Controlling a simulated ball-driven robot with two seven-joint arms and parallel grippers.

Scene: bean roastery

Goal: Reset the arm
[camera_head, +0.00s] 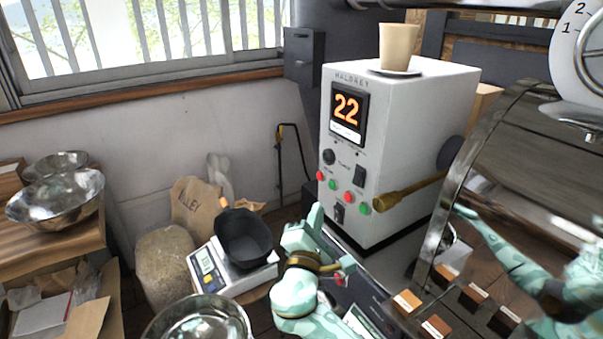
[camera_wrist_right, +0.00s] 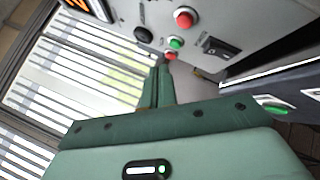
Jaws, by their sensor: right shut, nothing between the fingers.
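I cannot tell how far the tips are from the panel.
The white machine (camera_head: 420,120) reads 22 and bears a beige cup (camera_head: 398,45). A scale (camera_head: 208,270) with a black pan (camera_head: 243,238) and a metal bowl (camera_head: 200,322) stand near the centre. Colour sample blocks (camera_head: 473,293) lie at the lower right. Sacks (camera_head: 165,260) stand left.

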